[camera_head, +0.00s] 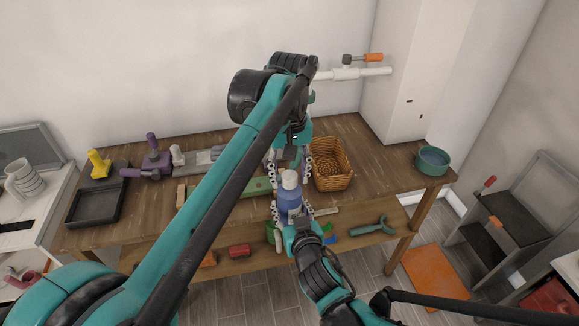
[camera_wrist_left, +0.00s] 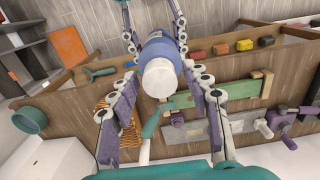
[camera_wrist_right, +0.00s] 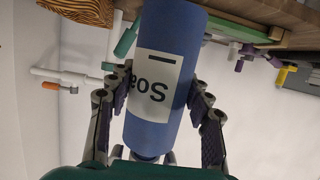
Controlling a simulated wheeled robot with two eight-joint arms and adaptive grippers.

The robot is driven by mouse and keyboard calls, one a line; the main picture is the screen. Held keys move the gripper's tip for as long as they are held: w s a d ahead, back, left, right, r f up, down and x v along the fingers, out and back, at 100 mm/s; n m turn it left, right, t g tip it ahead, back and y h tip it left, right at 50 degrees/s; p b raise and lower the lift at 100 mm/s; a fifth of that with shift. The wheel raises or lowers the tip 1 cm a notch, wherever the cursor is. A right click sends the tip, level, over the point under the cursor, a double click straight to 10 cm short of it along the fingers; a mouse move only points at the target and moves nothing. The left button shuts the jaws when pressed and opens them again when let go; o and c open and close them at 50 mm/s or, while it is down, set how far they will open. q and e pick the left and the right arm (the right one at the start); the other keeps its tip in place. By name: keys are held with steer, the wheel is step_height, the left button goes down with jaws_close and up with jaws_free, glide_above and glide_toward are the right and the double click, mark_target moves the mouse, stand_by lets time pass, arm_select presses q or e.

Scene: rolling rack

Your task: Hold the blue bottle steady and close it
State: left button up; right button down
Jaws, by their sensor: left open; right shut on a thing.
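The blue bottle (camera_head: 289,200) stands roughly upright over the front of the workbench. It has a white cap (camera_head: 290,179) at its top; how tightly the cap sits cannot be told. My right gripper (camera_head: 291,210) is shut around the bottle's body from the front. The right wrist view shows the bottle (camera_wrist_right: 165,60) with a white label, between the fingers. My left gripper (camera_head: 289,158) is open above the bottle. In the left wrist view the cap (camera_wrist_left: 159,78) lies between its spread fingers, with gaps on both sides.
A wicker basket (camera_head: 330,165) stands close right of the grippers on the workbench (camera_head: 385,165). A teal bowl (camera_head: 432,160) is at the right end. A black tray (camera_head: 92,204) and purple tools (camera_head: 152,162) are on the left. A lower shelf holds several small items.

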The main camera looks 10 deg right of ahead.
arm_select(q)
jaws_close()
stand_by(0.3)
steer(key=m, duration=0.5)
steer(key=shift+d, duration=0.1)
steer(key=shift+o, duration=0.4)
jaws_free()
step_height(320, 180, up, 12)
